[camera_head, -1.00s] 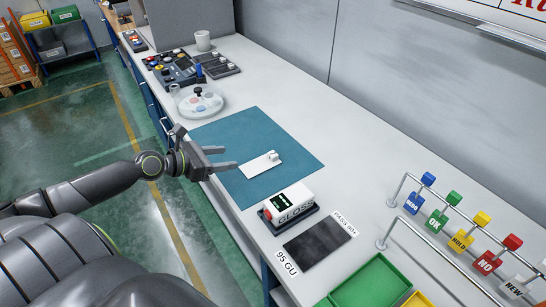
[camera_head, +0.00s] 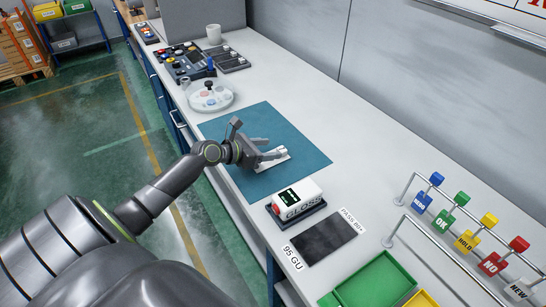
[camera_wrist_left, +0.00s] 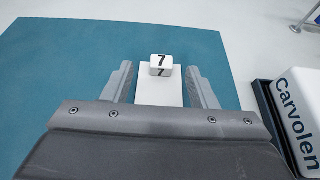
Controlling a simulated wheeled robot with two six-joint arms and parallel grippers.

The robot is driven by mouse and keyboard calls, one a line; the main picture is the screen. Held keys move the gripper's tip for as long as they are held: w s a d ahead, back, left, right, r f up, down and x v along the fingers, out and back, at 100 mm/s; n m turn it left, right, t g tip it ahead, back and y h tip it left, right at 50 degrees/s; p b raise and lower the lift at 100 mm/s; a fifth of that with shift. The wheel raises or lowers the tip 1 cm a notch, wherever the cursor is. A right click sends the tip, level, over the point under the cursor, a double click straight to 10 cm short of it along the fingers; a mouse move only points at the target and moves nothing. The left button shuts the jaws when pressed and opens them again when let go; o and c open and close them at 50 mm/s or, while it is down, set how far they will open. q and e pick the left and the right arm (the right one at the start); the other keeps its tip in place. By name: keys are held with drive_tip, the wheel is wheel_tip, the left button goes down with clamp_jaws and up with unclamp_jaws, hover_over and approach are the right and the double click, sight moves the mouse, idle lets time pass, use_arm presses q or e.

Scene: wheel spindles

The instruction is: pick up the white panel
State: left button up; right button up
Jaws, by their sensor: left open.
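The white panel (camera_wrist_left: 158,91) lies flat on the teal mat (camera_wrist_left: 60,60). It has a small raised white block (camera_wrist_left: 161,66) marked 7 near its far end. In the head view the panel (camera_head: 284,156) is partly covered by my left gripper (camera_head: 281,155). In the left wrist view my left gripper (camera_wrist_left: 160,85) is open, with one finger on each side of the panel. Gaps show between the fingers and the panel; their height above the mat is hard to tell. The panel's near end is hidden by the gripper body. My right gripper is not in view.
A white gloss meter (camera_head: 298,198) stands on a dark base in front of the mat, near a dark plate (camera_head: 327,236). Green tray (camera_head: 372,282) and tag rack (camera_head: 440,217) are at the right. A round dish (camera_head: 210,97) stands behind the mat. The mat's right side is clear.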

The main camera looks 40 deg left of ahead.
sight(282, 148)
use_arm(q)
drive_tip(key=x, duration=0.5)
drive_tip(key=shift+d+f, duration=0.1)
drive_tip(key=shift+d, duration=0.05)
drive_tip(key=shift+c, duration=0.6)
drive_tip(key=c, duration=1)
